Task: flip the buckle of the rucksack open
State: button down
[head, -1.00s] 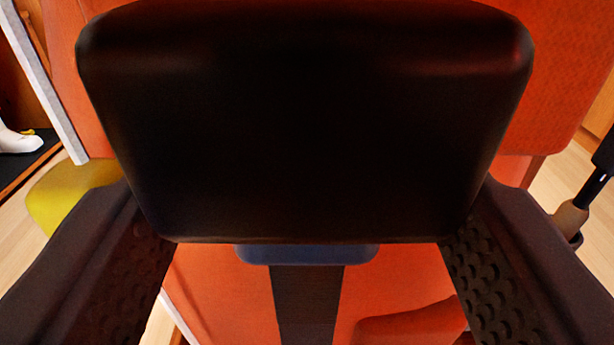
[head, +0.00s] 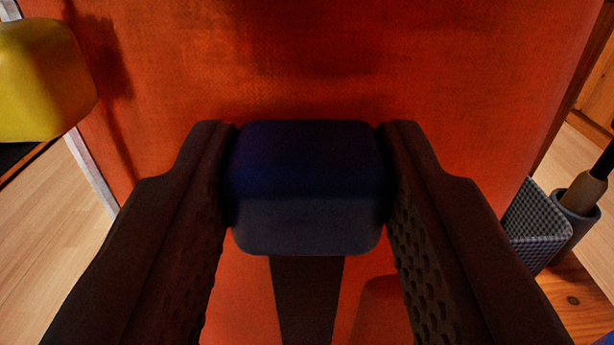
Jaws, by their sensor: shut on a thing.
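The orange rucksack (head: 480,70) fills most of the head view. A dark blue block, which looks like the buckle (head: 306,190), is in the centre at the top of a dark strap (head: 306,300). My gripper (head: 306,185) has one finger on each side of this block, and both fingers touch its sides. The gripper is shut on it. The back of the block and any hinge are hidden.
A yellow rounded thing (head: 42,80) is at the upper left. At the right stand a checked grey container (head: 536,225) and a grey pot (head: 578,222) holding a thing with a wooden handle (head: 583,193). Pale wooden floor shows on both sides.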

jog(key=shift+f, duration=0.2)
jog(key=c, duration=0.9)
grip_release()
jog(key=shift+s+r+p, duration=0.15)
jog(key=shift+s+p, duration=0.15)
jog(key=shift+s, duration=0.6)
jog(key=shift+s+p, duration=1.2)
jog(key=shift+s, duration=4.75)
jog(key=shift+f, duration=0.2)
